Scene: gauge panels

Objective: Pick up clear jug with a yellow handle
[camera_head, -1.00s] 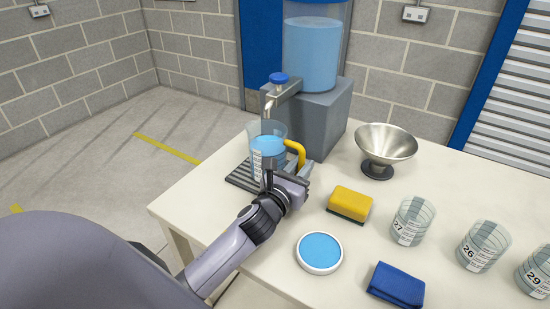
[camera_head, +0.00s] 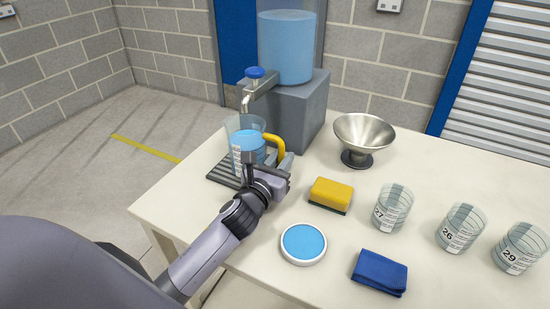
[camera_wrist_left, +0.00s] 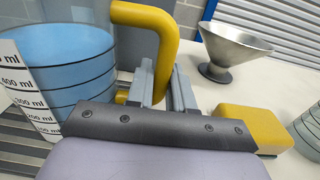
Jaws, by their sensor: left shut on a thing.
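The clear jug (camera_head: 246,150) with a yellow handle holds blue liquid and stands upright under the dispenser tap, on or just over the dark drip tray. In the left wrist view the jug (camera_wrist_left: 65,75) shows volume marks on its side. My left gripper (camera_head: 274,163) is at the jug's right side, shut on the yellow handle (camera_head: 276,146). In the left wrist view the handle (camera_wrist_left: 152,35) passes between the fingers (camera_wrist_left: 160,88). I cannot tell whether the jug's base touches the tray. My right gripper is not in view.
The drip tray (camera_head: 222,177) lies under the tap (camera_head: 249,92) of the grey dispenser (camera_head: 300,110).

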